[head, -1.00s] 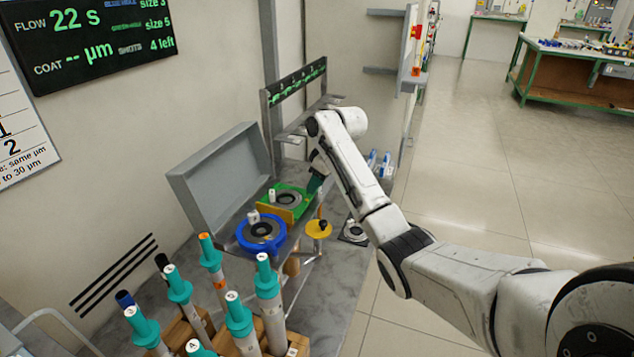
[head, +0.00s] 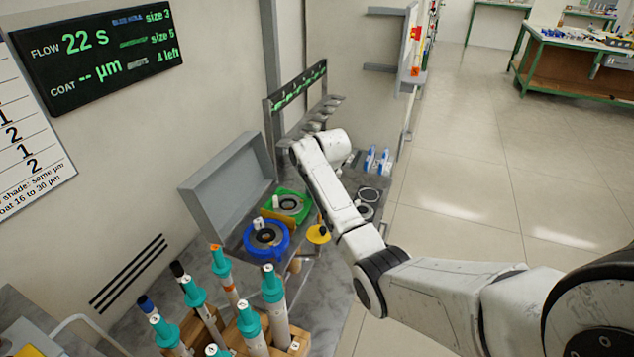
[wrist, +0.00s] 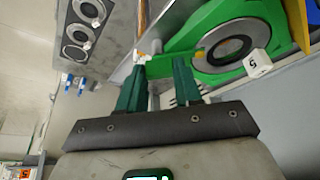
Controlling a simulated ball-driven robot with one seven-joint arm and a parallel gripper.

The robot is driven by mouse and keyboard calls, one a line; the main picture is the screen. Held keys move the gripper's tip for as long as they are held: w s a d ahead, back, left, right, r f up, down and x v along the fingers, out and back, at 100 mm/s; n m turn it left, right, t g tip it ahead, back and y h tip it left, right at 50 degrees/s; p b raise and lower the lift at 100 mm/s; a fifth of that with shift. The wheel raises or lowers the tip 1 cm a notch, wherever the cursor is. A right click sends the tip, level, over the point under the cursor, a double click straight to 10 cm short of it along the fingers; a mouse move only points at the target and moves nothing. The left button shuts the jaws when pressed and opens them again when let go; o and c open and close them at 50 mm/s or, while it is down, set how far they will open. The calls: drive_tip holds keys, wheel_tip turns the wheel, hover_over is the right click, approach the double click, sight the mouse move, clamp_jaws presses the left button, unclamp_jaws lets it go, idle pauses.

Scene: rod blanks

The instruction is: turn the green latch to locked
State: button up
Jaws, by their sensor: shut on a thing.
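In the wrist view the green holder (wrist: 228,14) surrounds a dark disc with a pale ring, beside a white block (wrist: 257,62) marked 5. A green bar, seemingly the latch (wrist: 163,67), reaches from the holder's edge to my gripper (wrist: 160,68), with small yellow parts near its ends. My gripper is shut on this bar, its two teal fingers apart around it. In the head view my arm hides the gripper, and the latch's exact angle cannot be told.
The grey lid (head: 228,178) stands up behind the holders. A yellow round knob (head: 318,234) is beside the case. Several teal-capped rods (head: 272,284) stand in wooden blocks in front.

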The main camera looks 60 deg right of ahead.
drive_tip(key=shift+m+h+p, duration=0.3)
drive_tip(key=shift+m+p, duration=0.15)
drive_tip(key=shift+m, duration=0.35)
drive_tip(key=o, duration=1)
drive_tip(key=shift+g, duration=0.3)
drive_tip(key=shift+o, duration=0.2)
drive_tip(key=shift+r, duration=0.1)
drive_tip(key=p+v, duration=0.1)
drive_tip(key=v, duration=0.9)
drive_tip(key=shift+r, duration=0.25)
drive_tip(key=shift+s+a, duration=0.15)
drive_tip(key=shift+s, duration=0.05)
